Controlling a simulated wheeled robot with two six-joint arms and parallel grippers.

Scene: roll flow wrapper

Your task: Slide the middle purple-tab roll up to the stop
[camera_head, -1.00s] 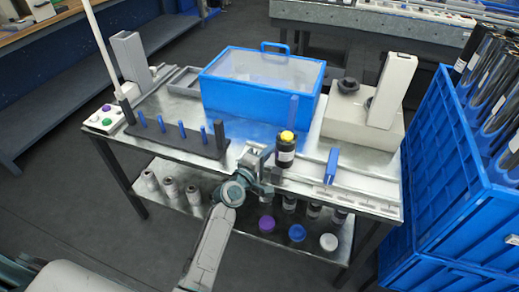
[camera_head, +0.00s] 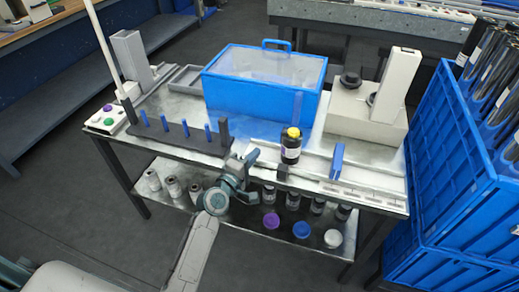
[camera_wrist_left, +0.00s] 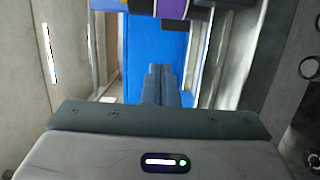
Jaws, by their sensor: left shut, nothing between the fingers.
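A dark roll (camera_head: 291,146) with a yellow top and a pale label stands upright on the pale rail (camera_head: 318,168) at the table's front. In the left wrist view, a roll with a purple band (camera_wrist_left: 171,9) shows cut off at the top edge, beyond my fingers. A blue upright block (camera_head: 336,162) sits on the rail, right of the roll and apart from it. My left gripper (camera_head: 251,155) is shut and empty, left of the roll with a small gap. Its closed fingers (camera_wrist_left: 160,84) point towards the roll in the wrist view. My right gripper is out of view.
A blue lidded box (camera_head: 260,100) stands behind the rail. A dark rack with blue pegs (camera_head: 178,134) is at left, a beige machine (camera_head: 365,122) at right. Blue crates (camera_head: 455,150) stand at right.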

